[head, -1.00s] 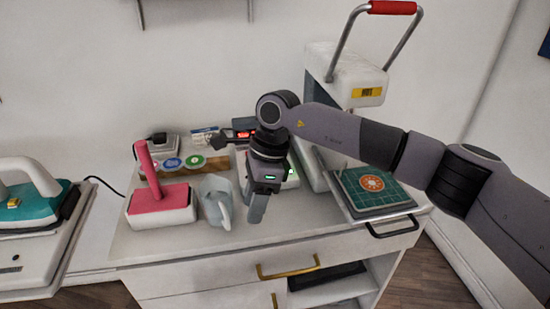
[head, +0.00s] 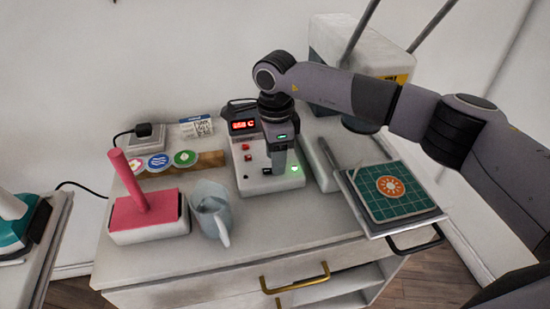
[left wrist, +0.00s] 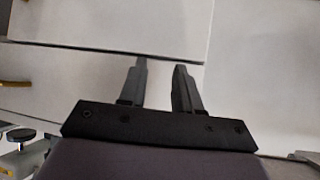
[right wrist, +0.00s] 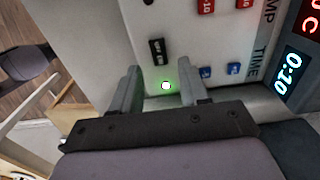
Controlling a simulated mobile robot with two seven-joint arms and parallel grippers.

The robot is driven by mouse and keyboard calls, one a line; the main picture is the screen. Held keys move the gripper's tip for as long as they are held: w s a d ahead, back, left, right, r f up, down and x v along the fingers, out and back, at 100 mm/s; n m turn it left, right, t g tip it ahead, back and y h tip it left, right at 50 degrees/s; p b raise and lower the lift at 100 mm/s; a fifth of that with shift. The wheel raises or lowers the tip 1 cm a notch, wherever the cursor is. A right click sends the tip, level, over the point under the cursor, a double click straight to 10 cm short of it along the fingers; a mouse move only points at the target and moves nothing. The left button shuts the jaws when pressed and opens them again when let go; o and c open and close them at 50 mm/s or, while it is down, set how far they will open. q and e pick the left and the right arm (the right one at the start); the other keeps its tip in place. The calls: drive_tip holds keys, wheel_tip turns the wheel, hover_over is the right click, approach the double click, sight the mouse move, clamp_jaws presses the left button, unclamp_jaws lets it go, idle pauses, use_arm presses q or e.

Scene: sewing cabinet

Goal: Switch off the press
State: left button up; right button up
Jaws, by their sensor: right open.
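The press has a white head (head: 345,40) with metal handle bars at the back right. Its pulled-out lower plate (head: 412,220) bears a green gridded pad with an orange sun patch (head: 388,188). The white control box (head: 250,180) has a red lit display (head: 243,126), small buttons and a lit green lamp (head: 295,168). My right gripper (head: 281,168) points down over this box. In the right wrist view its open, empty fingers (right wrist: 158,82) stand either side of the green lamp (right wrist: 166,86), near a black switch (right wrist: 157,50). My left gripper (left wrist: 160,75) is open and empty.
Left of the box stand a grey jug (head: 210,212) and a pink-topped block with a pink handle (head: 150,215). A teal iron (head: 15,215) is at far left. The cabinet front has a brass handle (head: 295,280).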

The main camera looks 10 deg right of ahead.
drive_tip(key=shift+f, duration=1)
clamp_jaws()
drive_tip(key=shift+a+h+b, duration=0.4)
drive_tip(key=shift+h+b, duration=0.35)
drive_tip(key=shift+h, duration=0.15)
drive_tip(key=shift+a+h+b, duration=0.1)
drive_tip(key=shift+h+b, duration=0.25)
drive_tip(key=shift+h, duration=0.25)
drive_tip(key=shift+r, duration=0.15)
unclamp_jaws()
use_arm(q)
drive_tip(key=shift+w+d+f, duration=0.25)
drive_tip(key=shift+w+f, duration=0.05)
drive_tip(key=shift+f, duration=0.35)
drive_tip(key=shift+f+b, duration=0.25)
drive_tip(key=shift+b, duration=0.05)
use_arm(e)
drive_tip(key=v, duration=0.7)
